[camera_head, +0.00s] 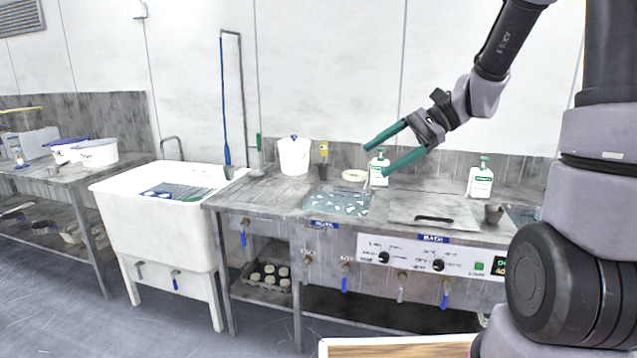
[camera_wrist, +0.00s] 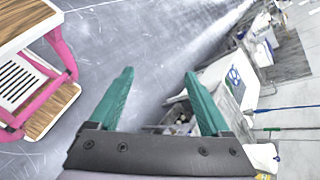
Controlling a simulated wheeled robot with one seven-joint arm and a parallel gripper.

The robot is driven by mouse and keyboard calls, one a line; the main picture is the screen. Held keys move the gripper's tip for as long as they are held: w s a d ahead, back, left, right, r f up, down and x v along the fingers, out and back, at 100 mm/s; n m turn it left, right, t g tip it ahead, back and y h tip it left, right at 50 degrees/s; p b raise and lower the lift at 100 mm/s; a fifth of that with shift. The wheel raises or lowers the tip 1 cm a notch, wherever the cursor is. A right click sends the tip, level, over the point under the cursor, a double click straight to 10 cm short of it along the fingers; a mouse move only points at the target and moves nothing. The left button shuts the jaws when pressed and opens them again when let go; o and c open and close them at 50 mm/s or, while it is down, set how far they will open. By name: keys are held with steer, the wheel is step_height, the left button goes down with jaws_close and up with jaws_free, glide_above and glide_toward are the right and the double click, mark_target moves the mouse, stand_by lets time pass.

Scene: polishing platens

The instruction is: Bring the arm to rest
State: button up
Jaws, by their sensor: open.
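My gripper (camera_head: 378,157) has two long green fingers spread apart, with nothing between them. In the head view it hangs in the air above the back of the steel bench (camera_head: 270,192), in front of the wall and near a white pump bottle (camera_head: 377,170). One finger overlaps the bottle in the picture; I cannot tell a touch. In the wrist view my gripper (camera_wrist: 158,92) shows both fingers open over the grey floor (camera_wrist: 170,40).
A white sink (camera_head: 150,225) stands left of the bench. The bench carries a basin (camera_head: 338,203), a white bucket (camera_head: 294,156) and a second pump bottle (camera_head: 480,180). A pink-framed wooden cart (camera_wrist: 60,55) shows at the left in the wrist view. Floor (camera_head: 60,300) at the lower left is clear.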

steer(key=s+d+r+n+t+h, duration=0.5)
steer(key=s+d+r+t+h, duration=0.3)
steer(key=s+d, duration=0.3)
steer(key=shift+s+r+n+h, duration=0.15)
steer(key=shift+r+n+h, duration=0.25)
steer(key=shift+r+h, duration=0.3)
